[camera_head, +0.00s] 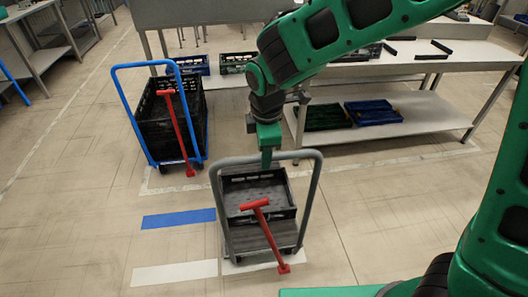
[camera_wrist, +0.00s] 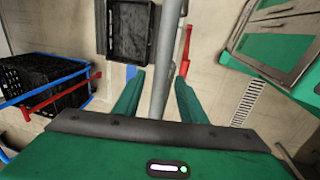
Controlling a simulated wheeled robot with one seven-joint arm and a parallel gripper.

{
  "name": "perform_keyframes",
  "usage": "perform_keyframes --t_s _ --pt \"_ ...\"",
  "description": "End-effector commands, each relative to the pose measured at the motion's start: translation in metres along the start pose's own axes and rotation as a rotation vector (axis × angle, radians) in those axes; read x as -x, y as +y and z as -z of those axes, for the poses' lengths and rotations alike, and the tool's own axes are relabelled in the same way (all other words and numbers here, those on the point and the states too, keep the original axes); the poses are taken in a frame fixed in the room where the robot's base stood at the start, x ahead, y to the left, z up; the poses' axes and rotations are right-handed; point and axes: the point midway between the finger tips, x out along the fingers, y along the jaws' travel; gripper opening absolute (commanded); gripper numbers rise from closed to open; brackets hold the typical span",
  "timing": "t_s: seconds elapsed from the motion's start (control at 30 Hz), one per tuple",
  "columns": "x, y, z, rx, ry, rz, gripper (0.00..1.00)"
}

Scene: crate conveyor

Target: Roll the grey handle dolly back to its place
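The grey handle dolly (camera_head: 236,161) stands on the floor in the middle of the head view, with a black crate (camera_head: 259,190) on its deck. A red T-shaped lever (camera_head: 262,222) leans at its near side. My gripper (camera_head: 268,157) is at the top bar of the grey handle, pointing down. In the wrist view the grey handle (camera_wrist: 162,72) runs between the two green fingers of my gripper (camera_wrist: 159,76). The fingers are apart, with a gap showing on each side of the bar.
A blue handle dolly (camera_head: 121,100) with black crates stands to the left. A blue strip (camera_head: 178,218) and a white strip (camera_head: 175,273) mark the floor left of the grey dolly. A table with a lower shelf (camera_head: 425,125) is behind right. The floor at front left is clear.

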Motion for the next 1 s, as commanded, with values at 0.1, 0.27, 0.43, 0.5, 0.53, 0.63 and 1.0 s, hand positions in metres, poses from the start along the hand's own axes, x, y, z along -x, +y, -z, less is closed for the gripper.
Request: perform_keyframes --t_s 0.1,0.27,0.43,0.5,0.53,0.63,1.0 --pt "-0.004 0.0 0.0 0.0 0.0 0.001 0.38" --pt "-0.005 0.0 0.0 0.0 0.0 0.0 0.38" --pt "-0.005 0.0 0.0 0.0 0.0 0.0 0.18" --pt "-0.005 0.0 0.0 0.0 0.0 0.0 0.02" --pt "-0.004 0.0 0.0 0.0 0.0 0.0 0.0" --pt "-0.004 0.0 0.0 0.0 0.001 0.0 0.0" --pt "-0.011 0.032 -0.014 -0.024 -0.003 -0.003 0.0"
